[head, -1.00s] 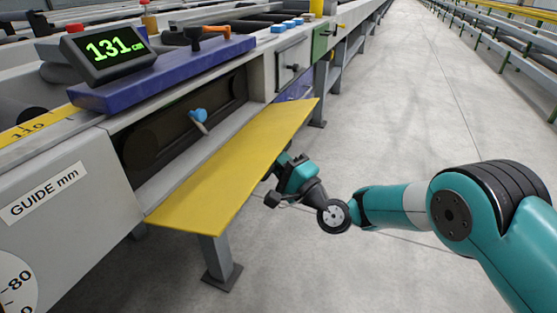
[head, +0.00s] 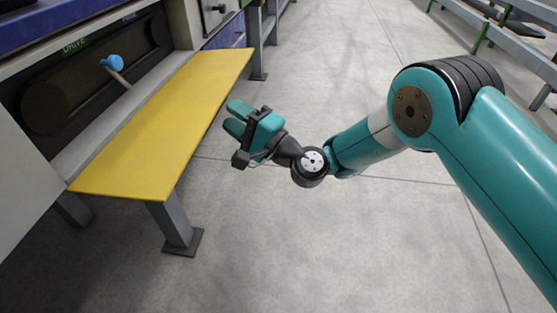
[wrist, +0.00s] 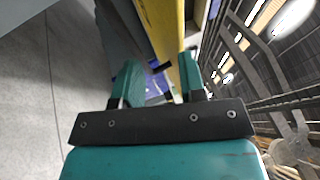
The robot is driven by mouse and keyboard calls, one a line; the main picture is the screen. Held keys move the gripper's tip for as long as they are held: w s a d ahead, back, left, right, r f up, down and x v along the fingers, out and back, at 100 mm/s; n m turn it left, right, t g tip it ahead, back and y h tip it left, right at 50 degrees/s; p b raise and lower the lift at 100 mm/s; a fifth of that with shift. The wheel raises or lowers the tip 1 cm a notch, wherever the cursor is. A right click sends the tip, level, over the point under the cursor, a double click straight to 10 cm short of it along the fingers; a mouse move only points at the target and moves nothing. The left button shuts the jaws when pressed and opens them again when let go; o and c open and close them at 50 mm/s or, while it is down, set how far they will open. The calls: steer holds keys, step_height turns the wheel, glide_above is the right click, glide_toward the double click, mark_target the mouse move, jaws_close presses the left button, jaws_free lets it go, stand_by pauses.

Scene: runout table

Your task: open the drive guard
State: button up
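The drive guard (head: 165,125) is a flat yellow panel. It is swung down and stands out from the machine's side, leaving the drive recess (head: 85,85) uncovered. A blue-ended lever (head: 112,62) sticks out in that recess. My gripper (head: 233,118) is just right of the guard's outer edge, apart from it, with nothing held. In the wrist view the fingers of my gripper (wrist: 158,80) are spread, and the yellow guard (wrist: 165,25) shows beyond them. A small dark piece by the guard there is too small to identify.
A grey table leg (head: 175,222) stands under the guard's near end. More legs and a grey panel with a handle (head: 215,12) are farther along the machine. The concrete floor (head: 310,90) right of the guard is clear up to another rail line (head: 510,50).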

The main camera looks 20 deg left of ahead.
steer(key=b+v, duration=1.1)
steer(key=b, duration=0.9)
steer(key=shift+s+b, duration=0.15)
steer(key=shift+b, duration=0.2)
steer(key=shift+d+f, duration=0.1)
